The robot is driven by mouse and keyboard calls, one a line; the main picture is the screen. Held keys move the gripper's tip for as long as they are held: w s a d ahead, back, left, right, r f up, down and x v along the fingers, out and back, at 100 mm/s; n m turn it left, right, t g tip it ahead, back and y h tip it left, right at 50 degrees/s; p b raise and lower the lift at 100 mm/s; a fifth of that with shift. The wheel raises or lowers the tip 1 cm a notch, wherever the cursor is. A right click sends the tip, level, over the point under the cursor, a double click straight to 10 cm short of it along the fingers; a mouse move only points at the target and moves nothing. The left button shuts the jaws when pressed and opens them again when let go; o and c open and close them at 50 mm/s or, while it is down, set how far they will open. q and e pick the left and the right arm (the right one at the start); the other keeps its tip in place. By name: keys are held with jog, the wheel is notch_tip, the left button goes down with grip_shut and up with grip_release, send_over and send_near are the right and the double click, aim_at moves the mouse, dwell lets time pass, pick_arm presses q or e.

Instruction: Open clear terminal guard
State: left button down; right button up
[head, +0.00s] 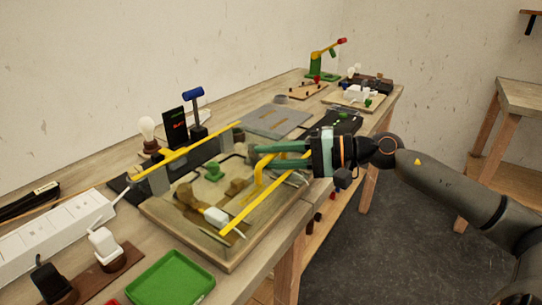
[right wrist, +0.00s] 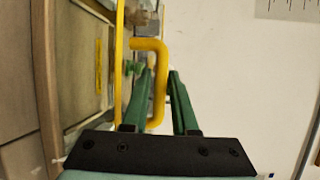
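The clear terminal guard shows mainly by its yellow edges, a far bar and a near bar (head: 255,207), above the wooden wiring board (head: 170,228). Its see-through panel is hard to make out, and I cannot tell whether it is lifted. A bent yellow handle (head: 260,180) rises by the near bar; it also shows in the right wrist view (right wrist: 160,75). My right gripper (head: 252,158) is at the handle, its green fingers apart on either side of it. A narrow gap shows beside the right finger (right wrist: 161,72). My left gripper is out of view.
A green tray (head: 172,279) and a white power strip (head: 60,235) lie at the near left. A bulb (head: 147,128), a dark display (head: 175,127) and a blue-handled switch (head: 194,100) stand behind the board. A grey plate (head: 275,121) lies beyond it.

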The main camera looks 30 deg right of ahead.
grip_shut()
dwell(1.2)
